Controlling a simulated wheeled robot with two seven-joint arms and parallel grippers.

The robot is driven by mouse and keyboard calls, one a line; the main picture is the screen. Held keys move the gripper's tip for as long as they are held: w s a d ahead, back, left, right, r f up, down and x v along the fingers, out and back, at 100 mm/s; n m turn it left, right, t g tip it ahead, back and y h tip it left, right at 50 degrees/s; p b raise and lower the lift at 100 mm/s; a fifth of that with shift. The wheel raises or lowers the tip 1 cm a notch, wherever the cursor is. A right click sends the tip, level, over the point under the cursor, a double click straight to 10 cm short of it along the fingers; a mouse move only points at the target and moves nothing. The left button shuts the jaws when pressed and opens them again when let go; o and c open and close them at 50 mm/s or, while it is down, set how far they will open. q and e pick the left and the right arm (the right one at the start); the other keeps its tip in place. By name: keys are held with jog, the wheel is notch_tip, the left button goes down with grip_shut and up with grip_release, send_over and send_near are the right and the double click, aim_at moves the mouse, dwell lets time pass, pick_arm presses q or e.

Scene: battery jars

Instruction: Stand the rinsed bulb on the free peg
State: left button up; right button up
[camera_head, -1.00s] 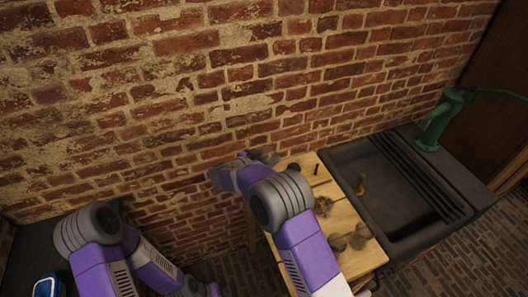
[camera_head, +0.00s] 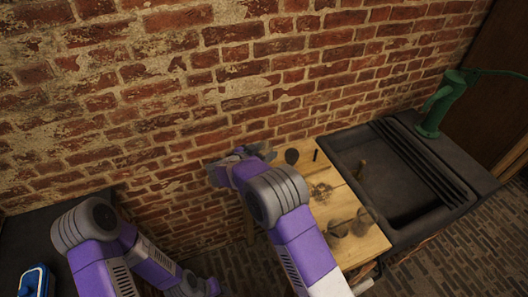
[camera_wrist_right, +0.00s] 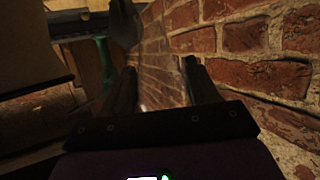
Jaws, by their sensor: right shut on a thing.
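My right gripper (camera_head: 262,152) is at the back left edge of the wooden table, shut and pointing right along the brick wall. A dark rounded bulb (camera_head: 291,156) shows just past its fingertips. In the right wrist view, a dark rounded shape (camera_wrist_right: 124,24) shows beyond the two fingers (camera_wrist_right: 160,78); the grip itself is hard to make out in the dark. A short black peg (camera_head: 315,155) stands upright on the table, just right of the bulb.
The wooden table (camera_head: 345,192) carries a dark, rough patch (camera_head: 321,190) near its middle. A dark sink (camera_head: 345,150) with a ribbed drainboard adjoins on the right, with a green pump (camera_head: 437,108) behind. The brick wall (camera_head: 200,100) runs close behind the gripper.

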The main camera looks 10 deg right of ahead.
jog(key=shift+f+b, duration=1.4)
jog(key=shift+f, duration=2.45)
jog(key=o, duration=1.3)
jog(key=shift+c, duration=0.2)
